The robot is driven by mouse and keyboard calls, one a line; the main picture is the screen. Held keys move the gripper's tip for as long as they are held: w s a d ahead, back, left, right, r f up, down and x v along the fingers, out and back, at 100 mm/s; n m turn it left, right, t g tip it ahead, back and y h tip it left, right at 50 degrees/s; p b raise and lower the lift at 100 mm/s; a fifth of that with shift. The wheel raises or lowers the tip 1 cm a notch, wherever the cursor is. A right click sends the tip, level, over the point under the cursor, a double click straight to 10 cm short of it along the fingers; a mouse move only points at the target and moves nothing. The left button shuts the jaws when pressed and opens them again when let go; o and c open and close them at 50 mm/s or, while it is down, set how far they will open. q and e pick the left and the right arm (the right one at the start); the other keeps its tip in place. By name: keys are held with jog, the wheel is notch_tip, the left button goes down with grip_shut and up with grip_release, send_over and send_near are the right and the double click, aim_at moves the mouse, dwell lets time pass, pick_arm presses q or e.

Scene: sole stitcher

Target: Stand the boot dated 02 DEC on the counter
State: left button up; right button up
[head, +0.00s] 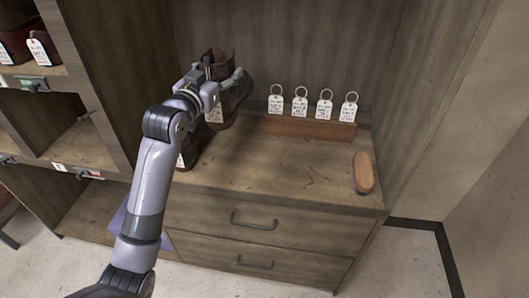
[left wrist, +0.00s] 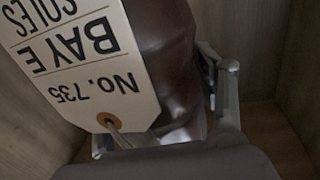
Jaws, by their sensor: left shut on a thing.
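My left gripper (head: 215,77) is shut on a dark brown boot (head: 231,103) at the back left of the wooden counter (head: 285,170). The boot looks upright; I cannot tell whether its sole touches the counter. In the left wrist view the boot's dark leather (left wrist: 172,65) lies beside a gripper finger (left wrist: 227,95). Its paper tag (left wrist: 85,60) appears upside down and reads No. 735, BAYE, SOLES; no date shows there. Another dark boot (head: 197,146) with a tag stands nearer, partly behind my arm. My right gripper is out of view.
Several key-ring tags (head: 300,107) stand along a wooden block (head: 310,128) at the counter's back. A brown brush-like object (head: 363,172) lies at the right edge. Cubbyholes on the left hold tagged boots (head: 40,48). The counter's middle is clear, above two drawers (head: 255,222).

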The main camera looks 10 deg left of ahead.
pick_arm(q)
jog(key=shift+w+a+r, duration=0.1)
jog(key=shift+w+r, duration=0.15)
jog(key=shift+r, duration=0.35)
notch_tip(320, 180, down, 20)
jog(key=b, duration=0.1)
jog(key=shift+r, duration=0.25)
jog(key=shift+f+b, duration=0.1)
jog(key=shift+b, duration=0.2)
jog(key=o, duration=1.6)
jog(key=shift+f, duration=0.15)
jog(key=o, duration=0.4)
